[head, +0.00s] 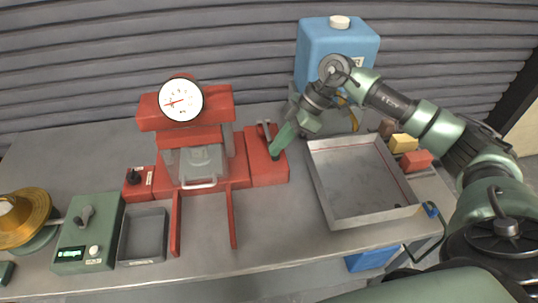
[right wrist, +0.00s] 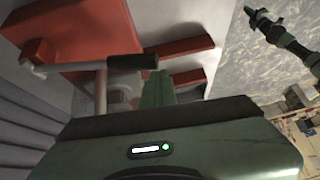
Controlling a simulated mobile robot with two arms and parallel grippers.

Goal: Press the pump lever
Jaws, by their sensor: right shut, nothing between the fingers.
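The red press (head: 188,130) with a round dial gauge (head: 181,100) stands on the grey bench. At its right is a red pump block (head: 262,172) with the pump lever (head: 265,128). My right gripper (head: 276,154) is shut and empty, pointing down just right of the lever over the block. In the right wrist view the lever's dark grip (right wrist: 132,62) lies close to the shut green fingers (right wrist: 157,88). I cannot tell if they touch. My left gripper seems to show small at the upper right of that view (right wrist: 250,13); its jaw state is unclear.
A shallow metal tray (head: 360,185) lies right of the pump block. A blue jug (head: 336,55) stands behind. Coloured blocks (head: 404,143) lie beyond the tray. A green control box (head: 88,235), grey tub (head: 143,236) and brass-coloured dish (head: 28,212) are at the left.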

